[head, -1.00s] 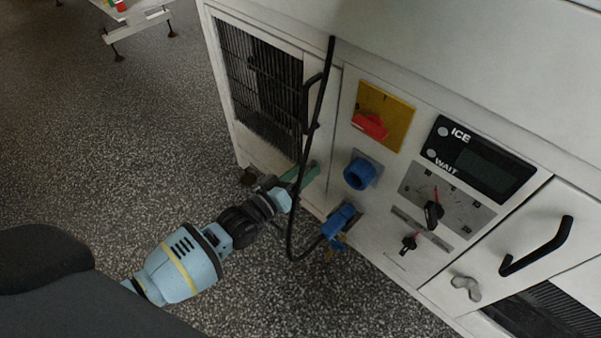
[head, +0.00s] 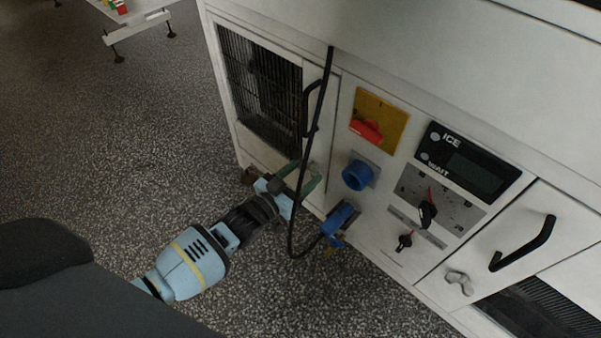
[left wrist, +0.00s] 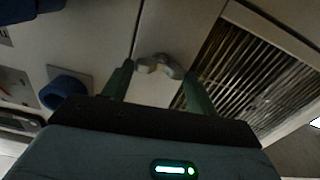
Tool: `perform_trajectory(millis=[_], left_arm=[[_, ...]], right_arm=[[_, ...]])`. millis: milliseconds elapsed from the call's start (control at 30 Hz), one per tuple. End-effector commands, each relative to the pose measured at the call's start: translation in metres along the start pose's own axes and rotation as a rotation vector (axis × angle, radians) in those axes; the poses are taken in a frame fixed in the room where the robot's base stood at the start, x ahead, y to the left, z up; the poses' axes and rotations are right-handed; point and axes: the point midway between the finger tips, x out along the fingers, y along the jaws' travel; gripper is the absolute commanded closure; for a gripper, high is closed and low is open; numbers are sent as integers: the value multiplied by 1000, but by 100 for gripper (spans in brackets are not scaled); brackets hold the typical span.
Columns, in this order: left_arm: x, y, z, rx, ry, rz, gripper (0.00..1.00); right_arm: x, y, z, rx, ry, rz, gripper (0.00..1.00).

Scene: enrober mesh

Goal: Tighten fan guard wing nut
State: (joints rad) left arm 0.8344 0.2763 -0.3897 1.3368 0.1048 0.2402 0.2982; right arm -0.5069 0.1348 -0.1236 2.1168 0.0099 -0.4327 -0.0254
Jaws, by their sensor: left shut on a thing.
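The fan guard (head: 262,88) is a dark slatted grille in a white door at the machine's left end, and also fills the right of the left wrist view (left wrist: 262,62). A pale metal wing nut (left wrist: 160,66) sits on the white panel beside the grille, between the green fingers in the left wrist view. My left gripper (left wrist: 158,70) is shut on this wing nut. In the head view, my left gripper (head: 308,182) is at the door's lower right corner, where it mostly hides the nut. My right gripper is not in view.
A black cable (head: 296,215) hangs close by the gripper and runs to a blue plug (head: 338,222). A blue socket (head: 357,175), a red switch (head: 367,131) and knobs are to the right. Another wing nut (head: 459,282) is on the right panel.

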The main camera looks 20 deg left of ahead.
Motion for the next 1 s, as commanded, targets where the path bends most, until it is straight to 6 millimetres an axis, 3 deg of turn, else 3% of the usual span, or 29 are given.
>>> perform_trajectory(millis=[300, 767, 800, 967, 1000], left_arm=[[0, 0, 0, 109, 0, 0, 65], [0, 0, 0, 126, 0, 0, 65], [0, 0, 0, 126, 0, 0, 41], [0, 0, 0, 125, 0, 0, 20], [0, 0, 0, 125, 0, 0, 20]], right_arm=[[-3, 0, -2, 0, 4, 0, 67], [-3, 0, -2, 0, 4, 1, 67], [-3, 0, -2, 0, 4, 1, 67], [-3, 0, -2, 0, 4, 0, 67], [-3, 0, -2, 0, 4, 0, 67]])
